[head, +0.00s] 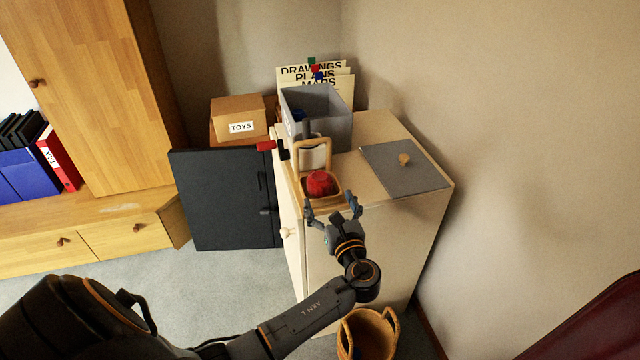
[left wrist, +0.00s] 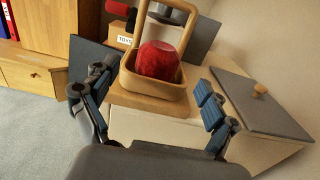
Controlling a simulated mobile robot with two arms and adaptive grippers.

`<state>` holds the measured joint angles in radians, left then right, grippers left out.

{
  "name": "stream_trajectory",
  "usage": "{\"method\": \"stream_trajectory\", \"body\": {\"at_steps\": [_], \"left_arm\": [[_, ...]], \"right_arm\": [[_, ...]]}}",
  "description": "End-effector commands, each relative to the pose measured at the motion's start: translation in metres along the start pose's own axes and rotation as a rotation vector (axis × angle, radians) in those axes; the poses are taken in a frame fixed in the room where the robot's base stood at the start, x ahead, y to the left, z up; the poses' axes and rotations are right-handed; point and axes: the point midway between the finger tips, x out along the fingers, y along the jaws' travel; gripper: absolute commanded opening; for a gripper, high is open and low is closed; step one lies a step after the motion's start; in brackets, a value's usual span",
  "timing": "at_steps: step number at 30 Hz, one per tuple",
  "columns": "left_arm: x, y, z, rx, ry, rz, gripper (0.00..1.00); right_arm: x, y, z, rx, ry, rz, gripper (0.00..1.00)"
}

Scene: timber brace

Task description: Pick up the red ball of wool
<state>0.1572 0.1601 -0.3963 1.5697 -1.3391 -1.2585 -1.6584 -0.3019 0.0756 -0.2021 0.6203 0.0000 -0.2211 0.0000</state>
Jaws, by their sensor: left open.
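The red ball of wool (head: 320,183) sits in a small wooden basket (head: 303,188) with an upright handle, on top of the cream cabinet near its front edge. In the left wrist view the ball (left wrist: 158,60) rises above the rim of the basket (left wrist: 150,88). My left gripper (head: 333,207) is open and empty, just in front of the basket. In the left wrist view its fingers (left wrist: 152,97) stand wide apart on either side of the basket, with the ball beyond them. My right gripper is not in view.
A grey bin (head: 335,122) stands behind the basket, and a grey lid with a knob (head: 425,180) lies to its right on the cabinet (head: 375,230). A dark panel (head: 215,205) stands at the left. A wicker basket (head: 350,345) is on the floor.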

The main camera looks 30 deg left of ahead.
Motion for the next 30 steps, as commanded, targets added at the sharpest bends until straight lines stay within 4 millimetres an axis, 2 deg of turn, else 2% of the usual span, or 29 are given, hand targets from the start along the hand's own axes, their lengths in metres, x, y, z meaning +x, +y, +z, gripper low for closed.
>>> {"method": "stream_trajectory", "body": {"at_steps": [3,11,18,21,28,30], "left_arm": [[0.019,0.000,0.000,0.001,0.000,0.000,0.86],[0.040,0.000,-0.001,0.000,0.001,0.000,0.86],[0.076,0.000,-0.001,0.000,0.001,-0.001,0.86],[0.082,0.000,-0.001,-0.001,0.002,-0.001,0.86],[0.083,0.000,-0.001,-0.002,0.003,-0.001,0.86],[0.083,0.000,-0.002,-0.002,0.003,-0.001,0.71]], "right_arm": [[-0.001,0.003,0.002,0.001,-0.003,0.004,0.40],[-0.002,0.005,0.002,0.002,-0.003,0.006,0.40],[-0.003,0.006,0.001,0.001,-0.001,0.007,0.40],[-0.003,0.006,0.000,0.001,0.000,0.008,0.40],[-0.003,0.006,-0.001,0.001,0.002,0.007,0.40],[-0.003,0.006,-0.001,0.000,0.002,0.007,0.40]]}}
